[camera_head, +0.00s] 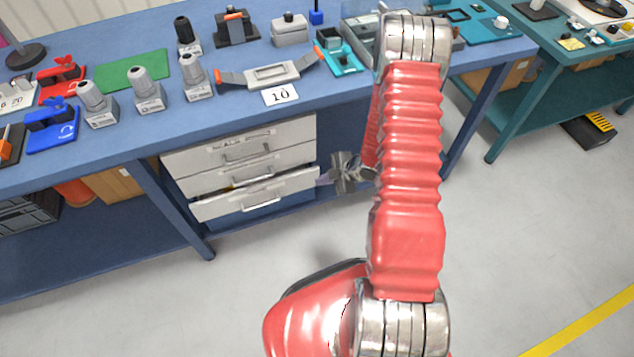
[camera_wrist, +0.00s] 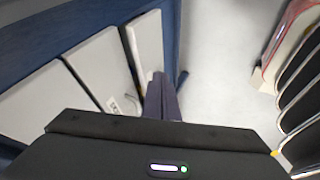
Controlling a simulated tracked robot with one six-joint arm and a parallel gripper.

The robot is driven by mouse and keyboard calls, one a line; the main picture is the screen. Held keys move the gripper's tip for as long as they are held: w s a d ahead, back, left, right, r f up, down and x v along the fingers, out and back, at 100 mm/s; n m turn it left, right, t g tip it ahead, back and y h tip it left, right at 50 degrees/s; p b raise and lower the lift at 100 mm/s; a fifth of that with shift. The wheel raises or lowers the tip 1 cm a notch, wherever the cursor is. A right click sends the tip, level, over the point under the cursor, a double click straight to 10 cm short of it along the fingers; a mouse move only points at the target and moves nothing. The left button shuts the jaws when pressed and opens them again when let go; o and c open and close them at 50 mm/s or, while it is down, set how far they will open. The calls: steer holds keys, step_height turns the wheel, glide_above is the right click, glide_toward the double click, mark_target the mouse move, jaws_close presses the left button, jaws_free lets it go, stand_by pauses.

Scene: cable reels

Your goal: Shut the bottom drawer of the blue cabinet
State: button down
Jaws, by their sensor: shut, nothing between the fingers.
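The blue cabinet (camera_head: 330,126) is a blue bench with three pale grey drawer fronts under its top. The bottom drawer (camera_head: 232,206) stands out a little from the fronts above it, with a dark gap along its upper edge. Its front also shows in the wrist view (camera_wrist: 147,42). My gripper (camera_head: 324,179) is shut and empty, at the right end of the bottom drawer. In the wrist view, its fingers (camera_wrist: 162,97) lie close to that drawer's front. I cannot tell whether they touch it.
The middle drawer (camera_head: 211,180) and top drawer (camera_head: 219,151) are above, each with a bar handle. A blue bench leg (camera_head: 175,212) stands to the left. The bench top holds several tools and fixtures. The grey floor (camera_head: 520,225) in front is clear. A teal bench (camera_head: 560,85) stands to the right.

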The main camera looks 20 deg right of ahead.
steer(key=shift+s+d+r, duration=0.1)
steer(key=shift+s+r, duration=0.1)
steer(key=shift+r, duration=0.1)
steer(key=c, duration=2.5)
jaws_free()
steer(key=shift+c, duration=0.2)
